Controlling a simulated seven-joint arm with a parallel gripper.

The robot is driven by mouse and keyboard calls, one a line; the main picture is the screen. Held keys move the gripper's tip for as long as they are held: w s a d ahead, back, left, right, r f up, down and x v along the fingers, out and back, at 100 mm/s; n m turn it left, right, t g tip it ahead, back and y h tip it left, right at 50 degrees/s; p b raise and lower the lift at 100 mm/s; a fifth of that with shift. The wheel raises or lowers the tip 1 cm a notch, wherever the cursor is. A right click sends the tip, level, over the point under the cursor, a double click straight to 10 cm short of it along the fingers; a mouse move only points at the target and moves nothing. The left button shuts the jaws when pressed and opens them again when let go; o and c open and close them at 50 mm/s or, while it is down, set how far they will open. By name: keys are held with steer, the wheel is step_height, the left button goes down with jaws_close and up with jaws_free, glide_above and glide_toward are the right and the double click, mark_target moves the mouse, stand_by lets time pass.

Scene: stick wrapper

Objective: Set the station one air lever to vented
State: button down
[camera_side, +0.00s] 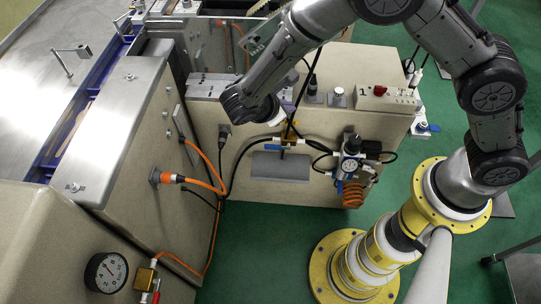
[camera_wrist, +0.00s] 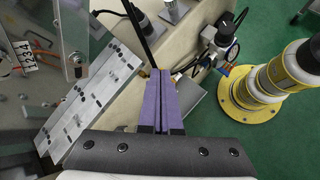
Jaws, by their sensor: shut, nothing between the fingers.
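The front of the beige cabinet marked 1 (camera_side: 390,120) carries air fittings. A small blue lever-like part (camera_side: 273,148) lies roughly level beside a brass-coloured fitting (camera_side: 294,142) on the air line. Whether it is the air lever, and its exact setting, I cannot tell. The air regulator (camera_side: 350,158) with its blue bowl is to the right, and also shows in the wrist view (camera_wrist: 218,40). My gripper (camera_wrist: 161,73) is shut and empty, its purple fingers side by side. It is near the cabinet's upper front edge, and my wrist partly hides that area in the side view.
A grey tray-like plate (camera_side: 281,167) sticks out below the air line. An orange coil hose (camera_side: 352,195) hangs under the regulator. Orange cables (camera_side: 205,184) and black hoses run on the left. A red knob (camera_side: 380,90) is on the top panel. Green floor is open in front.

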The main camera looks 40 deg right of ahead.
steer(key=a+f+n+t+h, duration=0.1)
steer(key=a+f+n+t, duration=0.3)
steer(key=f, duration=0.7)
steer(key=n+t, duration=0.4)
steer(key=n, duration=0.4)
glide_toward(273, 147)
step_height(273, 147, down, 6)
steer(key=a, duration=0.2)
steer(key=shift+s+d+f, duration=0.1)
steer(key=shift+s+f, duration=0.05)
steer(key=shift+s, duration=0.3)
steer(key=x, duration=1)
steer(key=shift+w+d, duration=0.1)
step_height(273, 147, up, 2)
steer(key=shift+r, duration=0.9)
